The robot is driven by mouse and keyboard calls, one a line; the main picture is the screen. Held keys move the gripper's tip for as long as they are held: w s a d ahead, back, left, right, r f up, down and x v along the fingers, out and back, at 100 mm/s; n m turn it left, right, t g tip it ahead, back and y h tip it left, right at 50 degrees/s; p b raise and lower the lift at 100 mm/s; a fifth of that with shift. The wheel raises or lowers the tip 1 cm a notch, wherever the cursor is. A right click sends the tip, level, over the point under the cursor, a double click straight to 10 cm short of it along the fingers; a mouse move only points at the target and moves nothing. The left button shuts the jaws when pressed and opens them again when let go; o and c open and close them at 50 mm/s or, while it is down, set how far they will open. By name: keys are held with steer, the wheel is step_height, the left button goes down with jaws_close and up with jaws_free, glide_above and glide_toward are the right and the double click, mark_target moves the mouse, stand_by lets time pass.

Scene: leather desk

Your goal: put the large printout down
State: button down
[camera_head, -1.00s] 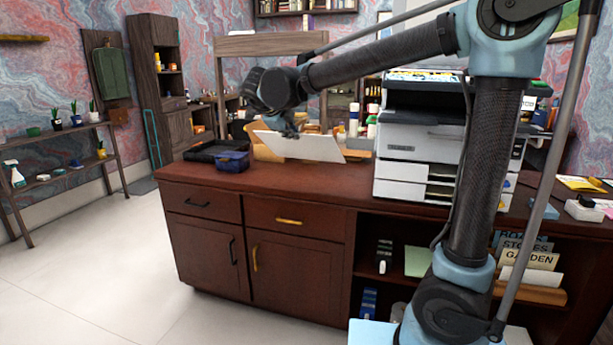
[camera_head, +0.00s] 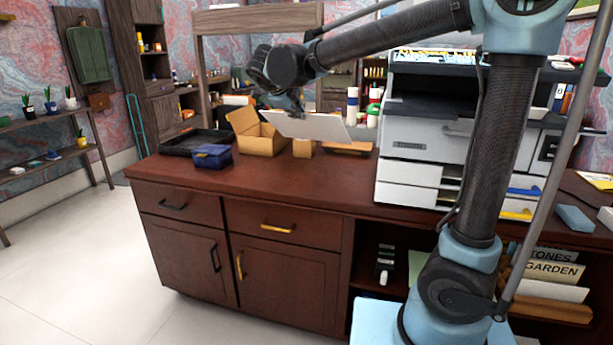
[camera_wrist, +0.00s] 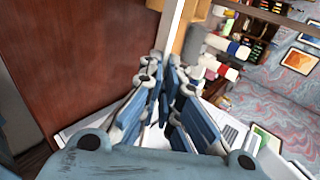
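The large printout is a flat white sheet (camera_head: 318,127), tilted, above the back part of the dark red-brown desk top (camera_head: 250,185). My gripper (camera_head: 297,112) is at its upper left edge in the head view and appears shut on it. In the wrist view my gripper's blue-grey fingers (camera_wrist: 166,100) are close together, and white parts of the printout (camera_wrist: 236,131) show beside and behind them. The exact grip is partly hidden by the fingers.
An open cardboard box (camera_head: 256,138), a blue box (camera_head: 212,156) and a black tray (camera_head: 190,143) stand left of the printout. A small tan block (camera_head: 303,149) is under it. A printer (camera_head: 425,145) stands to the right. The desk's front strip is clear.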

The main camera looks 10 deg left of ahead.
steer(key=shift+a, duration=0.1)
stand_by(0.3)
step_height(320, 180, down, 10)
stand_by(0.8)
steer(key=c, duration=2)
jaws_free()
steer(key=shift+o, duration=0.2)
steer(key=shift+s, duration=0.15)
steer(key=v, duration=0.8)
steer(key=shift+r, duration=0.1)
